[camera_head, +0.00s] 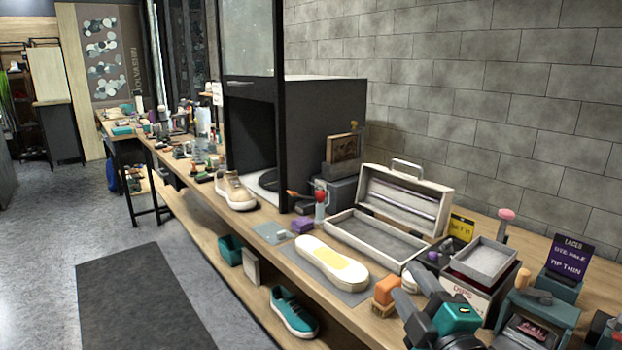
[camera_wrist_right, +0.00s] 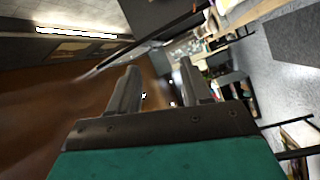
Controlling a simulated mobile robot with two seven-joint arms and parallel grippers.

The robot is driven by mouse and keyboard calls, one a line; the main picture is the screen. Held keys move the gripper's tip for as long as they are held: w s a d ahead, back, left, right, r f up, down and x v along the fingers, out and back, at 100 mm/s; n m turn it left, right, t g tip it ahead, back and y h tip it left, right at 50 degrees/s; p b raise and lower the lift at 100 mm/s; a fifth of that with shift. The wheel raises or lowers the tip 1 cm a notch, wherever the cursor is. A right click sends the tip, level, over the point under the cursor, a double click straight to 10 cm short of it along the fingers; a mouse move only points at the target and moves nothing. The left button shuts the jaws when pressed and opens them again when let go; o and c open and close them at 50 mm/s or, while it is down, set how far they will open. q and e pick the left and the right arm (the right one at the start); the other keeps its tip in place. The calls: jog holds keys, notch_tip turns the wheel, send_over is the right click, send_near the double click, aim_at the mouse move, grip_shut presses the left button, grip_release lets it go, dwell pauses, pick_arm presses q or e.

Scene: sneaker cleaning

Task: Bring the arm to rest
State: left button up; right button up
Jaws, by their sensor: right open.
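My right gripper (camera_head: 407,283) is at the lower right of the head view, over the front part of the workbench (camera_head: 345,322). It has a teal body and two dark grey fingers pointing up and left. In the right wrist view my right gripper (camera_wrist_right: 158,72) shows its two fingers apart with nothing between them. Past the fingers, the wrist view shows a tilted view of the room. My left gripper is in neither view.
Close to the right gripper are an orange-topped brush (camera_head: 385,297), a box with a grey tray (camera_head: 482,262) and an open white case (camera_head: 385,222). A white sole (camera_head: 331,262) lies left. A beige sneaker (camera_head: 235,191) stands by the dark cabinet (camera_head: 318,130).

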jog(key=s+d+f+m+g+h, duration=0.45)
jog(key=s+f+m+g, duration=0.35)
jog(key=f, duration=0.4)
jog(key=s+f+m+g, duration=0.3)
jog(key=s+f, duration=0.1)
jog(key=s, duration=0.5)
jog(key=s+f+m+g, duration=0.4)
jog(key=s, duration=0.5)
jog(key=w+a+f+n+t+y, duration=0.1)
jog(key=w+a+f+t+y, duration=0.1)
jog(key=w+f+t, duration=0.5)
jog(key=shift+w+a+f, duration=0.15)
jog(key=shift+a+f, duration=0.05)
jog(key=shift+f, duration=0.7)
jog(key=shift+y, duration=0.25)
